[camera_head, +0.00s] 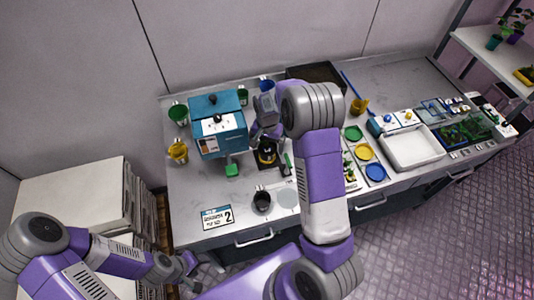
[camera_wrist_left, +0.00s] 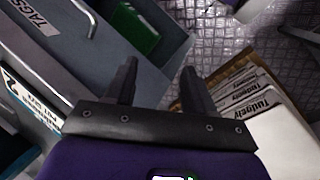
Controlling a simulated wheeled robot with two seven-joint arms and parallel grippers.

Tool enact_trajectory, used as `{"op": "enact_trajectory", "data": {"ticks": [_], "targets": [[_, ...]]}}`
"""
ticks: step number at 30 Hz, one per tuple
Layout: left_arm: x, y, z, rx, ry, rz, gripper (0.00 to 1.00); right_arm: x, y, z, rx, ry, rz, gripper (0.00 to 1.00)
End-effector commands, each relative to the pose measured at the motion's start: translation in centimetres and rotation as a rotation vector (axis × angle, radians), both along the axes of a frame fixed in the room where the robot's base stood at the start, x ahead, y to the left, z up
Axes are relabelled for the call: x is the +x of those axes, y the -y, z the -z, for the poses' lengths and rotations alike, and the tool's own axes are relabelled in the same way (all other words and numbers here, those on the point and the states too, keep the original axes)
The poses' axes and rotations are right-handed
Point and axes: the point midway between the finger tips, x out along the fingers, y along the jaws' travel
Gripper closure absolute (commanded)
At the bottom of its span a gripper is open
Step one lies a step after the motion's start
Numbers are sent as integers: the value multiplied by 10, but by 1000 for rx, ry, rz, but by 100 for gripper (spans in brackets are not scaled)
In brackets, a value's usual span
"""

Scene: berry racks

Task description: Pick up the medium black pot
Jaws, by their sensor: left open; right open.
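A small black pot (camera_head: 262,201) stands upright near the front edge of the table, left of a pale round disc. Another dark pot-like item (camera_head: 267,153) with yellow on it stands further back; I cannot tell which is the medium one. My right gripper (camera_head: 266,133) reaches down over the table just behind that second item, partly hidden by its own arm; no held object shows. My left gripper (camera_head: 188,264) is low at the front left, off the table; its open, empty fingers also show in the left wrist view (camera_wrist_left: 160,80).
A blue and white machine (camera_head: 220,139) stands on the table, with green and yellow pots (camera_head: 178,151) to its left. Coloured discs (camera_head: 363,152) and a white tray (camera_head: 411,150) lie to the right.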

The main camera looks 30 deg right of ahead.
Motion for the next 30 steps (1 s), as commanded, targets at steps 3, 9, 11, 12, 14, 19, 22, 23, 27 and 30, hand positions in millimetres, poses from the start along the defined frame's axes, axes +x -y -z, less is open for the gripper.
{"op": "enact_trajectory", "data": {"ticks": [3, 9, 11, 12, 14, 19, 22, 23, 27, 30], "targets": [[0, 0, -2, 0, 0, 0, 46, 2, 1, 20, 0, -4, 1, 0], [0, 0, -2, 0, 0, 0, 46, 3, 2, 42, 0, 0, 1, 0], [0, 0, -2, 0, 1, 0, 46, 3, 1, 43, 0, 0, 1, 0], [0, 0, -2, 0, 0, 0, 46, 3, 1, 44, 0, 1, 1, 0], [0, 0, -2, 0, 0, 0, 46, 3, 1, 44, 0, 1, 1, 0], [0, 0, -2, 0, 0, 0, 46, 3, 1, 43, 0, 1, 1, 11], [0, 0, -2, 0, 0, 0, 46, 3, 1, 43, 0, 1, 1, 26], [0, 0, -2, 0, 0, 0, 46, 3, 2, 43, -1, 1, 1, 31], [0, 0, -2, 0, 0, 0, 46, 3, 1, 43, 0, 1, 1, 52], [0, 0, -2, 0, 0, 0, 46, 3, 2, 43, 0, 1, 1, 54]]}}
